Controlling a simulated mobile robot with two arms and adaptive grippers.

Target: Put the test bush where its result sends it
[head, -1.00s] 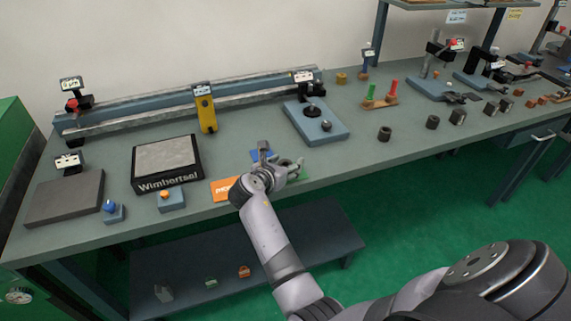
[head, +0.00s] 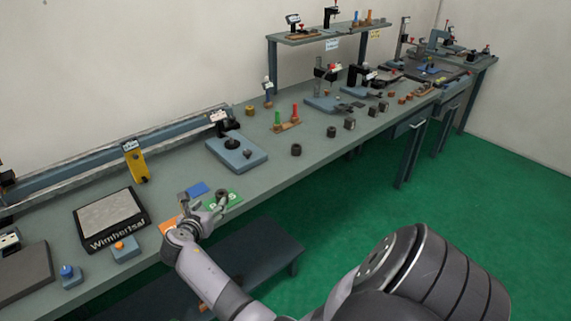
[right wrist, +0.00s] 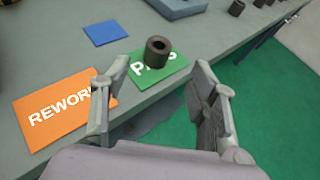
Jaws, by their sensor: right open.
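A dark hollow bush (right wrist: 158,51) stands upright on the green PASS card (right wrist: 168,66) in the right wrist view. In the head view the bush (head: 222,194) and the green card (head: 236,198) are just beyond my right gripper (head: 205,203). The right gripper's fingers (right wrist: 152,75) are spread apart and empty, with the bush beyond the fingertips. An orange REWORK card (right wrist: 60,108) lies left of the green card. A plain blue card (right wrist: 101,33) lies behind them. My left gripper is out of view.
A blue plate with a dark fixture (head: 236,154) stands behind the cards. Another dark bush (head: 296,150) and several small parts stand farther right along the bench. A grey Wimbertsal block (head: 110,214) is at left. The bench's front edge runs close beside the green card.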

